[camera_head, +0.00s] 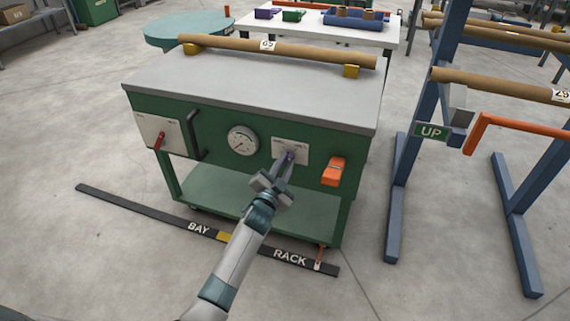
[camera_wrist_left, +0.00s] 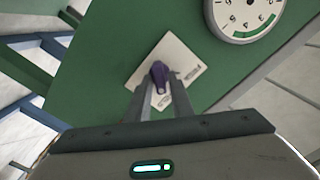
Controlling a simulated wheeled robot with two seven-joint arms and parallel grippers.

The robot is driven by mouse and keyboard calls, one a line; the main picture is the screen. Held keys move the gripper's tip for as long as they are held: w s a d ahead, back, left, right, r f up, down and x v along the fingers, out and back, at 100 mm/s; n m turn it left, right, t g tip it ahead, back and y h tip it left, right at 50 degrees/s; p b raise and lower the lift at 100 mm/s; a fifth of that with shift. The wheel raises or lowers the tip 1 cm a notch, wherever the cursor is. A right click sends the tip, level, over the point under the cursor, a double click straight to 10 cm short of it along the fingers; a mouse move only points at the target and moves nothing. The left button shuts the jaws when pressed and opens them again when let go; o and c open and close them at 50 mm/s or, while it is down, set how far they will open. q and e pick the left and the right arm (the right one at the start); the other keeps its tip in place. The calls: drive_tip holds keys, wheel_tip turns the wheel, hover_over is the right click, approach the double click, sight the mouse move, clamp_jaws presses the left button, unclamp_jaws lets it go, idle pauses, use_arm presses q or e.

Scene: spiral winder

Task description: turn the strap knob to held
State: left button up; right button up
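The strap knob (camera_wrist_left: 159,76) is a small dark purple knob on a white label plate (camera_wrist_left: 178,65) on the green front of the winder cart. In the head view the plate (camera_head: 291,150) sits right of the round gauge, and the knob (camera_head: 290,156) is partly hidden by my fingers. My left gripper (camera_head: 286,160) reaches up to the plate from below. In the left wrist view its two fingers (camera_wrist_left: 160,92) lie close against both sides of the knob, shut on it. The small print on the plate is too blurred to read. My right gripper is not in view.
A gauge (camera_head: 242,140), a black handle (camera_head: 194,134), a red lever (camera_head: 159,142) and an orange switch (camera_head: 333,171) are on the same front. A cardboard tube (camera_head: 300,52) lies on top. A blue rack (camera_head: 403,170) with an UP sign stands right. A floor strip reads BAY and RACK.

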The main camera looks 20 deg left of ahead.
use_arm(q)
drive_tip(key=shift+o, duration=0.5)
drive_tip(key=shift+s+f, duration=0.1)
drive_tip(key=shift+s, duration=0.45)
drive_tip(key=s+p, duration=0.1)
drive_tip(key=s, duration=1.5)
drive_tip(key=shift+s+a, duration=0.15)
drive_tip(key=shift+a, duration=0.15)
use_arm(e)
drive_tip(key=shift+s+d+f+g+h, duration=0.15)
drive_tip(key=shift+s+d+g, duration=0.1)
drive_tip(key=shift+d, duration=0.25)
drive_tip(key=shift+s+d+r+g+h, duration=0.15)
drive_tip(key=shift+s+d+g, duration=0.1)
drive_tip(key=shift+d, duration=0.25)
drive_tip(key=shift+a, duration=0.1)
